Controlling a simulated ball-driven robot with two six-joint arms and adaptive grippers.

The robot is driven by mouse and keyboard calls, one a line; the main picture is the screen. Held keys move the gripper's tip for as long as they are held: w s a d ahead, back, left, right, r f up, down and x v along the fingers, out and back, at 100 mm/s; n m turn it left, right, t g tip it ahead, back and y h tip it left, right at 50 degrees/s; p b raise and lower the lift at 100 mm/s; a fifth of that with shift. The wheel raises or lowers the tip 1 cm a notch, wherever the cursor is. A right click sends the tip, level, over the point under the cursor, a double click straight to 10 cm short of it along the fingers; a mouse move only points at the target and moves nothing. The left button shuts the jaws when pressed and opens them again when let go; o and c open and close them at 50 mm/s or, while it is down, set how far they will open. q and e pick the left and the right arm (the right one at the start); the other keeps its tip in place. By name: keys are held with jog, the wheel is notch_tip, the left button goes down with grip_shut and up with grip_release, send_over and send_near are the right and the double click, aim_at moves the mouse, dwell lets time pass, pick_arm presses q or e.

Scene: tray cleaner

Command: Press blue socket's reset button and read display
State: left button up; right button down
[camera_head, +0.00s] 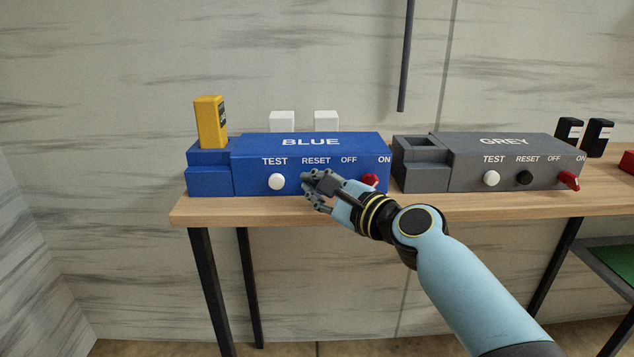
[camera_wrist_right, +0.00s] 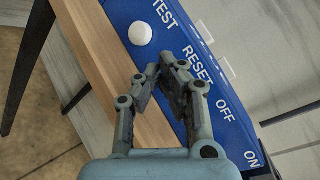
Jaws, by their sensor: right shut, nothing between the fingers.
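The blue socket box (camera_head: 250,184) stands on the wooden table, labelled TEST, RESET, OFF and ON. Its white test button (camera_head: 277,182) is in plain view, also in the right wrist view (camera_wrist_right: 140,33). Its red switch (camera_head: 370,180) is at the ON side. My right gripper (camera_head: 308,184) is shut and empty at the box's front, below the RESET label; in the right wrist view its fingertips (camera_wrist_right: 158,76) are in front of that spot. The reset button is hidden behind the fingers; I cannot tell whether they touch it. A yellow block with a dark panel (camera_head: 208,122) stands in the box's left slot. My left gripper is out of view.
A grey socket box (camera_head: 420,178) stands to the right, with a white button (camera_head: 491,178), black button (camera_head: 524,178) and red switch (camera_head: 569,180). White blocks (camera_head: 282,121) show behind the blue box and black blocks (camera_head: 597,138) at far right. The wooden table's (camera_head: 200,212) front edge is below.

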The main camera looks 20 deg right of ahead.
jog(key=shift+s+a, duration=0.2)
jog(key=shift+s, duration=0.5)
jog(key=shift+s+a+p, duration=0.25)
jog(key=shift+s, duration=0.55)
jog(key=shift+s+a+p, duration=0.2)
jog(key=shift+s+p, duration=0.05)
jog(key=shift+s, duration=0.55)
jog(key=shift+s+a+p, duration=0.25)
jog(key=shift+s, duration=0.55)
